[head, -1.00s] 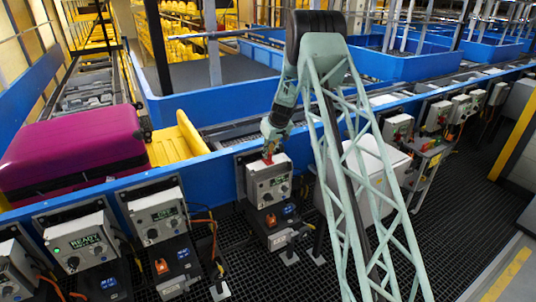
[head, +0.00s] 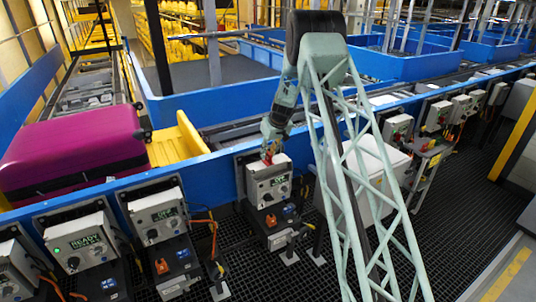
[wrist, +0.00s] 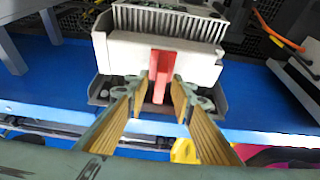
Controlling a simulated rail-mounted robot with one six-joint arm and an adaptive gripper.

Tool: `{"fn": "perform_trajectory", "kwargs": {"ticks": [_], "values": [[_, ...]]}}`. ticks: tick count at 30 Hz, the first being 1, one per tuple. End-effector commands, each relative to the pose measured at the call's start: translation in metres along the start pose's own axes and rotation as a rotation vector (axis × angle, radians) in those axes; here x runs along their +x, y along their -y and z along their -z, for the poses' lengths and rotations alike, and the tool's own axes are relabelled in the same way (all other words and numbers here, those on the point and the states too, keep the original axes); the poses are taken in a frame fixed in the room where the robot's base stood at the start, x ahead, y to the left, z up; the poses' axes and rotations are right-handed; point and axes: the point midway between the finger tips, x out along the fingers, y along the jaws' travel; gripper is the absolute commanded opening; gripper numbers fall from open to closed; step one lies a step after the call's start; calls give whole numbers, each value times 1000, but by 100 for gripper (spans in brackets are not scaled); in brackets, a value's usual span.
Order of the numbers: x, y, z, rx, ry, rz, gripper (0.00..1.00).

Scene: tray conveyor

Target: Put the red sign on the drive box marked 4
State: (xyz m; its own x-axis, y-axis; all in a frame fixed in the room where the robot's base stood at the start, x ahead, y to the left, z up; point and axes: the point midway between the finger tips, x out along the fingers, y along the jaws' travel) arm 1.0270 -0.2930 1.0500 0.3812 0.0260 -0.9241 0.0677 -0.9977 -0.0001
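The red sign (wrist: 161,72) stands upright on the white top of a drive box (wrist: 120,52) in the wrist view, at the box's edge. It looks seated there, though its lower contact is hard to see. My gripper (wrist: 158,86) has its two fingers on either side of the sign, with small gaps showing between the pads and the sign. In the head view my gripper (head: 269,151) is just above the drive box (head: 270,183), with a bit of red at its tips. The number on this box cannot be read.
More drive boxes stand to the left (head: 160,217) and right (head: 398,127) along the blue conveyor wall (head: 222,172). A magenta suitcase (head: 75,152) and a yellow tray (head: 180,145) lie on the conveyor. Orange cables hang close to the boxes.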

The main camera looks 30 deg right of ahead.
Motion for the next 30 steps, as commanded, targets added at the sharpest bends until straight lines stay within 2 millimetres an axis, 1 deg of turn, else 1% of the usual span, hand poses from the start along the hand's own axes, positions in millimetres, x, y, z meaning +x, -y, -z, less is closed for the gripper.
{"fn": "perform_trajectory", "kwargs": {"ticks": [8, 30], "values": [[-24, 0, 0, 0, -1, 0, 22], [-100, 0, 1, 1, -2, -1, 22]]}}
